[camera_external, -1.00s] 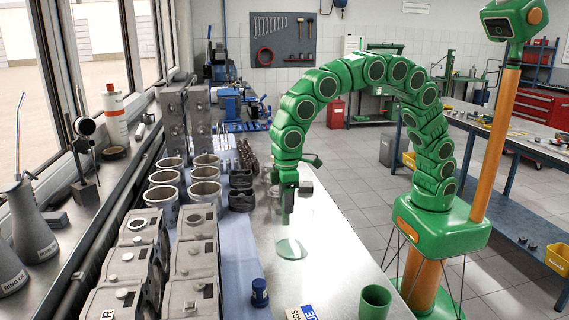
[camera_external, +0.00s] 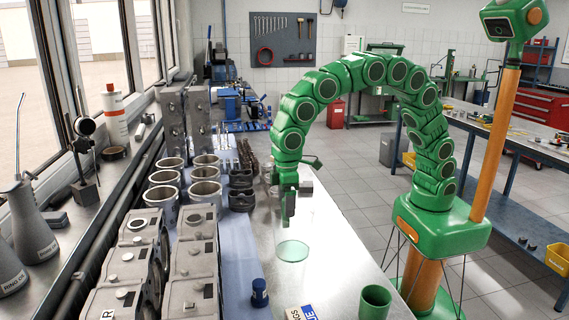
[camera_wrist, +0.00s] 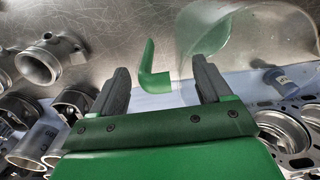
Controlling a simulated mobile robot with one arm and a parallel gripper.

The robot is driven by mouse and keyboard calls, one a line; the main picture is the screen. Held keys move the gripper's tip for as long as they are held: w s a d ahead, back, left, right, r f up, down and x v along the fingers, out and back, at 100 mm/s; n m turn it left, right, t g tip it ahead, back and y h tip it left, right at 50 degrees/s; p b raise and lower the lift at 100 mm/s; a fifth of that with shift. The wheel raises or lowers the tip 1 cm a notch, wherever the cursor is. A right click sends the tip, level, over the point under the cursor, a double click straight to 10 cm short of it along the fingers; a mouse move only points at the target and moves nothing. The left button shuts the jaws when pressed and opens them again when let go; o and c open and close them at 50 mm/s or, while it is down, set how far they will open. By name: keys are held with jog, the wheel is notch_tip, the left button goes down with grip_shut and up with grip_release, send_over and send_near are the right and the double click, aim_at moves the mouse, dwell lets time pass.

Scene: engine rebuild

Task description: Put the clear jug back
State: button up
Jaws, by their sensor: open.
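The clear jug (camera_external: 292,254) stands on the pale bench top, just below and in front of my gripper in the outside view. Its see-through body (camera_wrist: 243,38) fills the upper right of the wrist view. Its green handle (camera_wrist: 152,72) lies between my two fingers, with space on both sides. My gripper (camera_wrist: 162,78) is open and points down at the handle; it also shows in the outside view (camera_external: 288,218). The right finger overlaps the jug's body in the wrist view; I cannot tell whether they touch.
Engine blocks (camera_external: 194,262), cylinder liners (camera_external: 204,188) and pistons (camera_external: 241,190) crowd the left. A blue bottle (camera_external: 259,293), a label card (camera_external: 302,313) and a green cup (camera_external: 374,302) stand at the front. The bench right of the jug is clear.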

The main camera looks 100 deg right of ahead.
notch_tip(320, 180, up, 12)
dwell(0.5)
jog(key=shift+d, duration=0.1)
jog(key=s+d+r, duration=0.1)
jog(key=s+d, duration=0.4)
jog(key=s, duration=0.5)
jog(key=s+d, duration=0.4)
jog(key=s, duration=0.6)
jog(key=s+d+f, duration=0.1)
jog(key=s+f, duration=0.1)
jog(key=s, duration=0.6)
jog(key=s+d+f+g, duration=0.1)
jog(key=s+d+f, duration=0.1)
jog(key=s, duration=0.7)
jog(key=s+d+f, duration=0.2)
jog(key=s, duration=0.6)
jog(key=shift+s+f+g, duration=0.3)
jog(key=shift+s+g, duration=0.05)
jog(key=shift+g, duration=0.05)
